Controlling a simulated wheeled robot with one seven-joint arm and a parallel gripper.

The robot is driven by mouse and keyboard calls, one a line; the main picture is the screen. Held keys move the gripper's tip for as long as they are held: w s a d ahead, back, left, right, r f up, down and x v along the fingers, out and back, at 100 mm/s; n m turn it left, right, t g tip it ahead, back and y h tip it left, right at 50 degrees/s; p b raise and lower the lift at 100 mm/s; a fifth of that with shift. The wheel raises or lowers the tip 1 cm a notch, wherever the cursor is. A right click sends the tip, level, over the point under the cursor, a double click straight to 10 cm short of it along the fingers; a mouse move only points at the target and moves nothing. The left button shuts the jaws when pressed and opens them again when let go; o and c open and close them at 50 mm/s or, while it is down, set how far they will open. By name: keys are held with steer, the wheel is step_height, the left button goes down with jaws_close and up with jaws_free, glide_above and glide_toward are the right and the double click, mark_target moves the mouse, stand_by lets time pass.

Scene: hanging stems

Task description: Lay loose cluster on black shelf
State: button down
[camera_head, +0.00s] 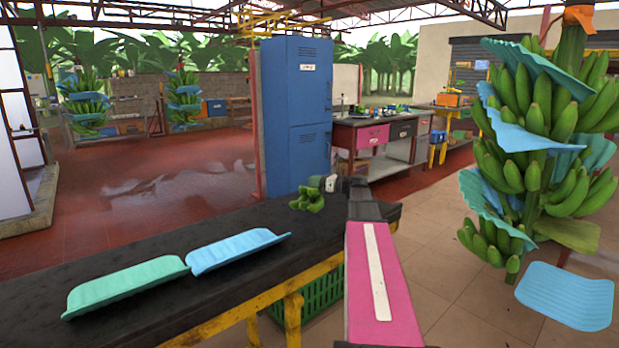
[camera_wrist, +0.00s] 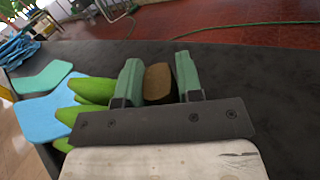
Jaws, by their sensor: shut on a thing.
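The loose cluster (camera_head: 308,199) of green bananas is at the far right part of the black shelf (camera_head: 318,228). My gripper (camera_head: 331,184) is shut on the cluster's crown. In the wrist view, the brown cut crown sits between the two green fingers of my gripper (camera_wrist: 158,84). The green bananas of the cluster (camera_wrist: 92,90) stick out to the left past the left finger, over or just above the dark shelf top (camera_wrist: 255,85). I cannot tell whether the bananas touch the shelf. Part of the cluster is hidden behind the gripper in the wrist view.
A green sheet (camera_head: 127,287) and a blue sheet (camera_head: 237,250) lie on the shelf left of the cluster. A hanging banana stem (camera_head: 545,130) with blue sheets is on the right. A blue locker (camera_head: 296,115) stands behind the shelf. A green crate (camera_head: 312,298) is below it.

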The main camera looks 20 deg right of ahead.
steer(key=shift+w+f, duration=0.1)
steer(key=shift+w, duration=0.1)
steer(key=shift+f, duration=1.85)
steer(key=shift+f, duration=0.5)
steer(key=c, duration=0.7)
jaws_free()
